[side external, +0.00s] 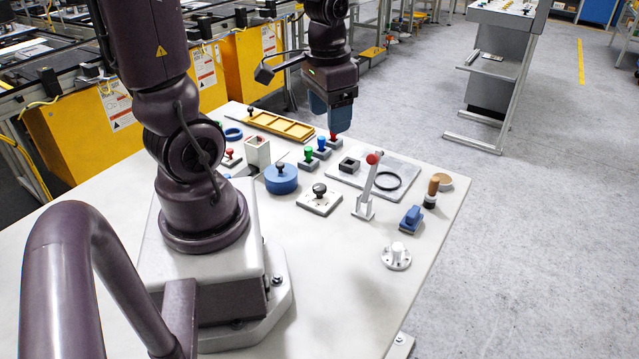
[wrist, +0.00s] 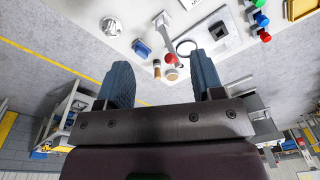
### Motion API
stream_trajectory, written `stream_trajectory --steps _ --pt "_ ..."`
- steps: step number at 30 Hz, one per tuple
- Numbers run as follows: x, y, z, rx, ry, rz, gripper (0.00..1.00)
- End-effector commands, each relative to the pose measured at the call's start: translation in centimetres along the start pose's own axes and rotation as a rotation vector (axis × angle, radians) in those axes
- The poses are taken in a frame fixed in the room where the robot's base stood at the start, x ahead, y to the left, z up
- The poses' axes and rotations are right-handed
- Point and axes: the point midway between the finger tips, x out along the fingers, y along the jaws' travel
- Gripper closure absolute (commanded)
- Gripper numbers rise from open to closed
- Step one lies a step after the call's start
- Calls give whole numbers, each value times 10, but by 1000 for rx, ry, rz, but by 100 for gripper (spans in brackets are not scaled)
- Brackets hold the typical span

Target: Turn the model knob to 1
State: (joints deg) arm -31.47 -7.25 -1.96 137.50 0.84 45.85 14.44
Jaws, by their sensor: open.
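Two knobs stand on the white table, and no lettering is legible on either, so I cannot tell which is the model knob. One is a white knob on a round flanged base (side external: 396,257) near the front right; it also shows in the wrist view (wrist: 110,26). The other is a black knob on a square white plate (side external: 319,190) near the middle. My gripper (side external: 332,120) hangs over the back part of the table, apart from both knobs. In the wrist view its blue fingers (wrist: 163,72) are spread, with nothing held between them.
A lever with a red ball (side external: 373,158) stands upright between the knobs. A blue block (side external: 411,219), a brown-handled tool (side external: 432,188), a blue cylinder (side external: 281,180) and several coloured stamps (side external: 308,157) stand around. A yellow tray (side external: 282,127) lies behind. The front table area is clear.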

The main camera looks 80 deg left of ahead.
Motion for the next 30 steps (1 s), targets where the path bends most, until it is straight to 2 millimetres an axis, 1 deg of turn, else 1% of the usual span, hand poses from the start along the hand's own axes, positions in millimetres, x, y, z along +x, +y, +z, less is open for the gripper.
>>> stream_trajectory --steps 1,3,6,9,11,12,15,18,21,23,26,30 --pt "18 -16 0 10 -48 13 39" --pt "40 -35 0 59 -87 33 39" --pt "70 -57 2 161 -120 67 39" --pt "92 -71 0 308 -117 89 39" --pt "97 -74 -5 404 -101 86 39" --pt "97 -76 -9 464 -86 77 39" --pt "95 -79 -16 573 -57 55 39" --pt "96 -80 -17 633 -49 50 39" --pt "102 -79 -16 649 -50 52 39" --pt "109 -78 -16 649 -52 54 39" --pt "126 -77 -14 649 -54 56 39" --pt "155 -76 -12 648 -54 57 39"
